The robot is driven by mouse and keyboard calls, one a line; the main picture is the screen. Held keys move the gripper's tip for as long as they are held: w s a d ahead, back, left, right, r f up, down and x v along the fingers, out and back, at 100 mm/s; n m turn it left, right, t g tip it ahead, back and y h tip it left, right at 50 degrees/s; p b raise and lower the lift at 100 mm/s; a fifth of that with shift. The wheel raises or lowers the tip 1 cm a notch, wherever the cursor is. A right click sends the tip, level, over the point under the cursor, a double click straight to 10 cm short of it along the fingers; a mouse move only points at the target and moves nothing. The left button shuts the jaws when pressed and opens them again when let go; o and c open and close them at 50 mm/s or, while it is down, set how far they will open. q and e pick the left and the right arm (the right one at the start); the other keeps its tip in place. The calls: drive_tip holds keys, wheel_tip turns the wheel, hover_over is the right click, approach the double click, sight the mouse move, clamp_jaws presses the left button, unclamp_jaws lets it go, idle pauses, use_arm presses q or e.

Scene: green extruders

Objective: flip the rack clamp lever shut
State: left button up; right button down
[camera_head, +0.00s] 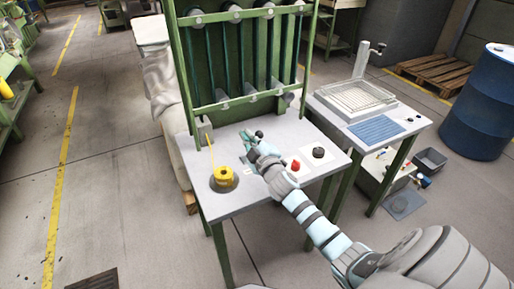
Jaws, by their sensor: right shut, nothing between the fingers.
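My right arm comes in from the lower right and reaches over the grey table of the green rack (240,97). My right gripper (249,143) is shut and empty, low over the middle of the tabletop. A small dark ball-ended part (259,133), which looks like the clamp lever's knob, shows right at the gripper's tip. The gripper hides most of the clamp, so I cannot tell the lever's angle or whether the gripper touches it. My left gripper is out of view.
On the grey tabletop (225,207) a yellow spool (224,178) sits on a dark disc at the left. A red knob (296,165) and a black knob (318,152) are right of my gripper. A side table (385,115) and blue drum (485,100) stand further right.

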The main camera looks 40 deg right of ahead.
drive_tip(key=v, duration=0.8)
drive_tip(key=shift+s+f+b, duration=0.2)
drive_tip(key=shift+s+b, duration=0.05)
drive_tip(key=shift+b, duration=0.05)
